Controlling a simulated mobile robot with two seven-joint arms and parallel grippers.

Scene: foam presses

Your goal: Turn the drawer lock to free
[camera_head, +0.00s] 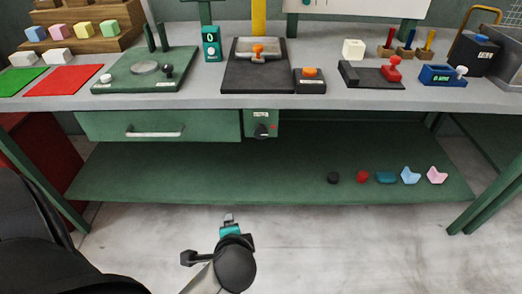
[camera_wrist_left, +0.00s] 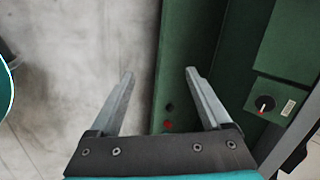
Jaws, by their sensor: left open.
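The drawer lock is a black round knob (camera_head: 262,130) on a green panel (camera_head: 256,116) under the bench top, just right of the green drawer (camera_head: 155,126) with its pale bar handle. A small red mark shows to the knob's right. In the left wrist view the knob (camera_wrist_left: 264,104) is at the right, with a light pointer line and a pale label beside it. My left gripper (camera_head: 229,218) is low in front of the bench, below the lock and apart from it. Its two fingers (camera_wrist_left: 159,73) are spread with nothing between them. My right gripper is not in view.
The lower shelf (camera_head: 220,175) holds several small parts at its right, including a black one (camera_head: 333,178) and a red one (camera_head: 362,177). The bench top (camera_head: 330,98) above carries several fixtures. The floor in front is clear.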

